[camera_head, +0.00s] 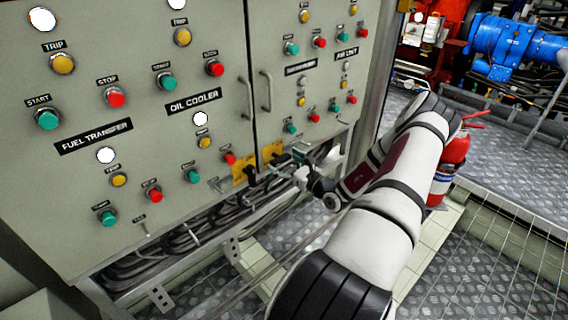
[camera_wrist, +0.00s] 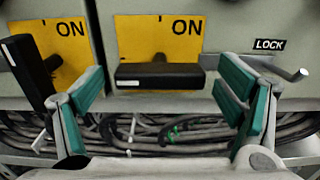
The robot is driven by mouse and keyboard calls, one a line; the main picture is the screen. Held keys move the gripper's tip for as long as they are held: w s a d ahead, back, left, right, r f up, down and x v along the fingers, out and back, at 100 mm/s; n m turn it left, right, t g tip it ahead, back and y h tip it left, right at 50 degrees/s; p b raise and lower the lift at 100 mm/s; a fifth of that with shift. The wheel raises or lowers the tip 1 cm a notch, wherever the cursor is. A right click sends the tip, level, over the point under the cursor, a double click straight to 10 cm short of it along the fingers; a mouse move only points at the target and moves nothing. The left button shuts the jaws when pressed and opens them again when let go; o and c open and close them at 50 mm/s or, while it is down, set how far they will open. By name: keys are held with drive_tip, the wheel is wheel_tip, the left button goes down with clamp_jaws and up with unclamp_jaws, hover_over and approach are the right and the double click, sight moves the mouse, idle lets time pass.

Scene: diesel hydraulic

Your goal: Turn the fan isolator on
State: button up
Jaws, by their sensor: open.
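Two isolator switches with yellow plates marked ON sit side by side low on the grey cabinet. In the wrist view the right plate (camera_wrist: 160,38) has a black bar handle (camera_wrist: 160,76) lying horizontal below the ON mark. The left plate (camera_wrist: 58,40) has a black handle (camera_wrist: 28,68) standing steeply, slightly tilted. No label naming either as the fan isolator is readable. My gripper (camera_wrist: 160,92) is open, its green-padded fingers to the left and right of the horizontal handle, apart from it. In the head view my gripper (camera_head: 302,168) is at the cabinet's lower edge, by the right yellow plate (camera_head: 272,152).
A LOCK label (camera_wrist: 269,44) and a metal lever (camera_wrist: 285,70) are right of the right plate. Cables (camera_wrist: 150,130) run below the panel. Buttons and lamps cover the cabinet (camera_head: 130,60). A red fire extinguisher (camera_head: 452,160) stands behind my arm.

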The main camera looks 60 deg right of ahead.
drive_tip(key=c, duration=1.1)
drive_tip(key=shift+c, duration=0.2)
drive_tip(key=shift+m+p, duration=0.3)
drive_tip(key=shift+p, duration=0.05)
drive_tip(key=m+p, duration=0.3)
drive_tip(key=shift+r+m, duration=0.1)
drive_tip(key=shift+m, duration=0.3)
drive_tip(key=m+p, duration=0.2)
drive_tip(key=m, duration=0.2)
drive_tip(key=shift+d, duration=0.1)
drive_tip(key=m+p, duration=0.1)
drive_tip(key=m, duration=0.6)
drive_tip(key=m+p, duration=0.1)
drive_tip(key=m, duration=0.1)
drive_tip(key=shift+f+m, duration=0.2)
drive_tip(key=shift+m, duration=0.1)
